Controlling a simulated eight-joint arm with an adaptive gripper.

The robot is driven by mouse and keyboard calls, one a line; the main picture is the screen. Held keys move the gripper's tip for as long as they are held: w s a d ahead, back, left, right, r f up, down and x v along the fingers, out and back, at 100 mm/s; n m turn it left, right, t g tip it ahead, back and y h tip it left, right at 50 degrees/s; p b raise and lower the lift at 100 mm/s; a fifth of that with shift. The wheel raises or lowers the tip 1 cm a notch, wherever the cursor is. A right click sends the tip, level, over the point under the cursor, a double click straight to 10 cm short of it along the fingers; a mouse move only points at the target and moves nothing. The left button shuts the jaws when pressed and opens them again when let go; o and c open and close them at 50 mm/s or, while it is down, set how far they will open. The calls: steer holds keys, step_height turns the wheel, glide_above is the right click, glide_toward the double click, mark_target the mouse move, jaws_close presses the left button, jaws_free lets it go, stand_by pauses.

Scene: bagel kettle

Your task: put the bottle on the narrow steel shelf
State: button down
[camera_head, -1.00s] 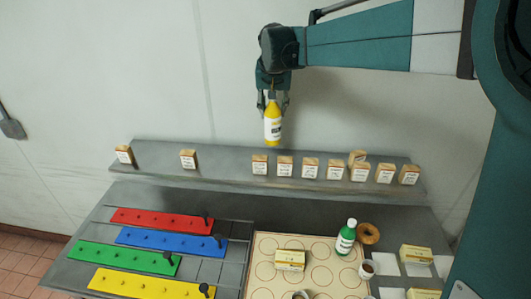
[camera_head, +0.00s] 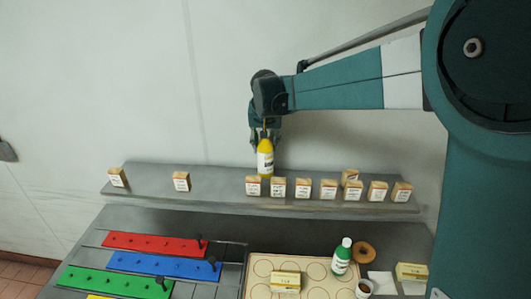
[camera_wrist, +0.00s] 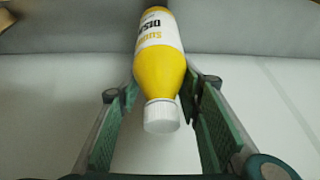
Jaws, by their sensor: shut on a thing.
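A yellow bottle (camera_head: 265,160) with a white label is held upright by my gripper (camera_head: 265,138), cap end up between the fingers. In the wrist view the bottle (camera_wrist: 160,60) shows its white cap towards the camera, with the green-padded fingers (camera_wrist: 160,110) on either side. The narrow steel shelf (camera_head: 217,187) runs along the wall. The bottle's lower end is at the shelf, behind the front row of wooden blocks; whether it touches the shelf I cannot tell.
Several labelled wooden blocks (camera_head: 303,191) line the shelf, close to the bottle's base. A wide gap lies between two blocks at the left. Below are coloured strips (camera_head: 155,245), a green bottle (camera_head: 342,257), a bagel (camera_head: 364,252) and a butter-like box (camera_head: 286,281).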

steer(key=shift+f, duration=2)
steer(key=c, duration=1.6)
jaws_free()
steer(key=shift+c, duration=0.2)
steer(key=shift+p, duration=0.3)
steer(key=shift+b+v, duration=0.75)
steer(key=shift+v, duration=5.35)
